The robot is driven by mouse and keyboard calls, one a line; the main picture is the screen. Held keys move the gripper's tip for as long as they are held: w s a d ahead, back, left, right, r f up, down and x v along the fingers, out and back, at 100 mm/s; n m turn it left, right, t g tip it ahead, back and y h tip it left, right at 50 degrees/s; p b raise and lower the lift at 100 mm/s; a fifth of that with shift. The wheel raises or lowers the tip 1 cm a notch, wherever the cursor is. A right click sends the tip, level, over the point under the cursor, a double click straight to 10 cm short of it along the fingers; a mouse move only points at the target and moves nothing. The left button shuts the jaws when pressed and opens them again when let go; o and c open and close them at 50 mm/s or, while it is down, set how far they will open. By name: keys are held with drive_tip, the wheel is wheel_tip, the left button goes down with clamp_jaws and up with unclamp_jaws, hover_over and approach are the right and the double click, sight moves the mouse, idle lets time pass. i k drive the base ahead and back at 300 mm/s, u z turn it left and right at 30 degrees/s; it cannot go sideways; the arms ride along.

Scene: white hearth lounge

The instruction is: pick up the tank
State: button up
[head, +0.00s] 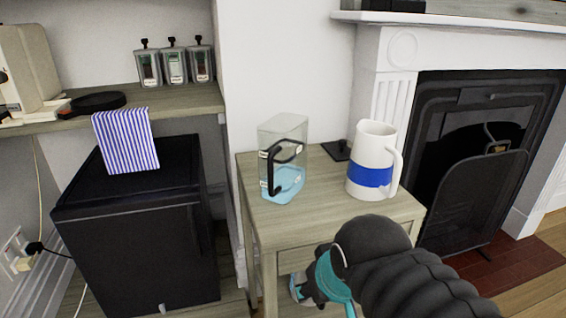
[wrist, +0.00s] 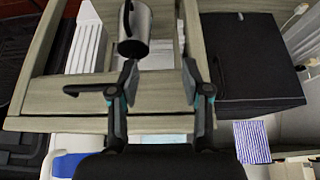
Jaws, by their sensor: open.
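The tank (head: 283,165) is a clear, tall container with a black handle and pale blue liquid in its lower part. It stands upright on the wooden side table (head: 318,222), left of the white pitcher. My gripper (head: 312,288) is in front of the table, below its top, apart from the tank; my arm hides much of it. In the wrist view my gripper (wrist: 159,72) is open, with nothing between its fingers. That view looks inverted, and I cannot make out the tank clearly there.
A white pitcher (head: 373,163) with a blue band stands right of the tank. A black cabinet (head: 140,225) with a striped cloth (head: 125,140) is to the left. A metal mug (wrist: 136,30) shows beyond my fingers. A fireplace screen (head: 476,200) is at right.

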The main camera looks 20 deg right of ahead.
sight(283, 139)
drive_tip(key=u, duration=0.5)
drive_tip(key=k, duration=1.25)
drive_tip(key=u, duration=0.4)
drive_tip(key=i, duration=0.7)
drive_tip(key=u, duration=0.15)
